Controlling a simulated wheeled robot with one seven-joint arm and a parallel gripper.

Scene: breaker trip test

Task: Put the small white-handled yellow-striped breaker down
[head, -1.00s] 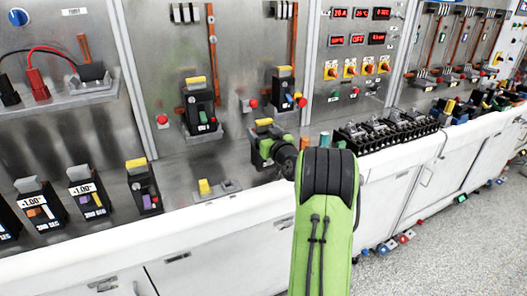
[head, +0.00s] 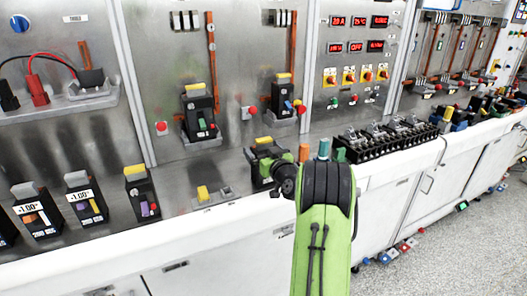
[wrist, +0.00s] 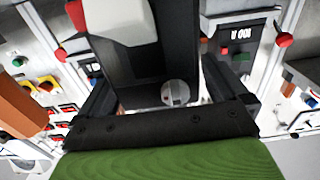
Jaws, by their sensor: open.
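A dark breaker body (wrist: 158,68) lies between my gripper's fingers in the wrist view, with a pale whitish handle (wrist: 115,20) at its top and a round grey dial on its face. In the head view, the breaker at my gripper (head: 268,165) shows a yellow top (head: 264,141) and dark body, low at the bench. My gripper is open around it; whether its base touches the bench is hidden. A grey-handled breaker with a yellow stripe (head: 94,205) stands in the row at left.
Another grey-handled breaker (head: 30,213) and a yellow-handled one (head: 141,190) stand at left. A small yellow-topped fixture (head: 203,193) is on the bench left of my gripper. A black terminal row (head: 385,140) stands to the right. The white bench edge (head: 225,213) is in front.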

